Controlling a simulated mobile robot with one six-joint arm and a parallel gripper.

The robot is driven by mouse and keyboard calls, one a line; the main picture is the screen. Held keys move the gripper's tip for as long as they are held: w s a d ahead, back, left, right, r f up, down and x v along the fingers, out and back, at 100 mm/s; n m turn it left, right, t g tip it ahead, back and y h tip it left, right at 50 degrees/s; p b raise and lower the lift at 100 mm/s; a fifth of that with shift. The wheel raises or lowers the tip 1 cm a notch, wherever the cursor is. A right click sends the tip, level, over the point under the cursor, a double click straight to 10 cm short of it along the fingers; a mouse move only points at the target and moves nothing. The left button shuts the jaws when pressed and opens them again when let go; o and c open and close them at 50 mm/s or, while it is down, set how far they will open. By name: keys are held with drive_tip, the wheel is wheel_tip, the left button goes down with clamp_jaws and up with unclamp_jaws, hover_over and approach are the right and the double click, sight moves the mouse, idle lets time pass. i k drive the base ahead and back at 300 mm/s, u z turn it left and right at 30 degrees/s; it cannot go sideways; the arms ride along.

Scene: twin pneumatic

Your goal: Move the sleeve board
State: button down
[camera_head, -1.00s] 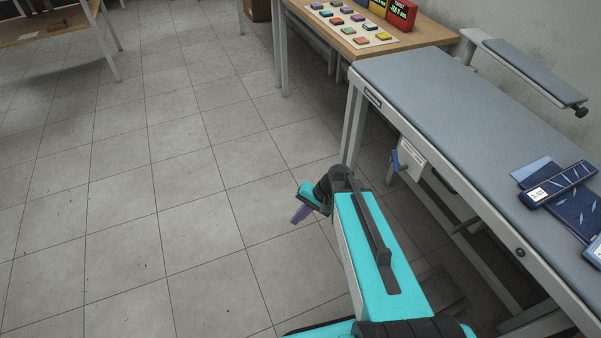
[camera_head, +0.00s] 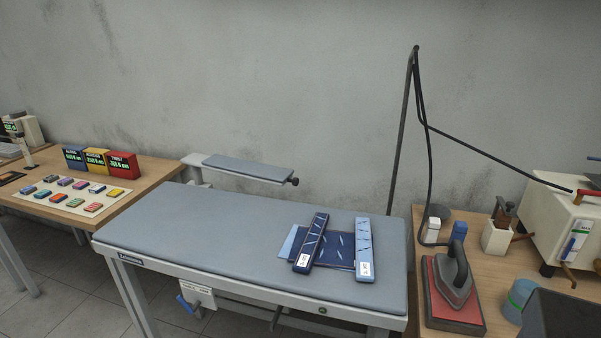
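The sleeve board (camera_head: 248,168) is a narrow grey padded board on a white arm at the back left of the ironing table (camera_head: 185,235). It stands out behind the table's rear edge, close to the wall, with a dark knob (camera_head: 295,181) at its right end. The ironing table has a wide grey padded top. My gripper is not in this view, so its state and its distance from the sleeve board are hidden.
Two patterned blue bars (camera_head: 310,243) (camera_head: 365,250) lie over dark blue cloth (camera_head: 335,248) on the table. An iron (camera_head: 455,285) rests on a red pad at right, its cable hanging from a pole (camera_head: 398,130). A wooden table (camera_head: 140,180) with coloured blocks stands at left.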

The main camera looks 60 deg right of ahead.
sight(269, 174)
drive_tip(key=z, duration=0.8)
drive_tip(key=k, duration=0.9)
drive_tip(key=u, duration=0.25)
drive_tip(key=i, duration=1)
drive_tip(key=z, duration=0.1)
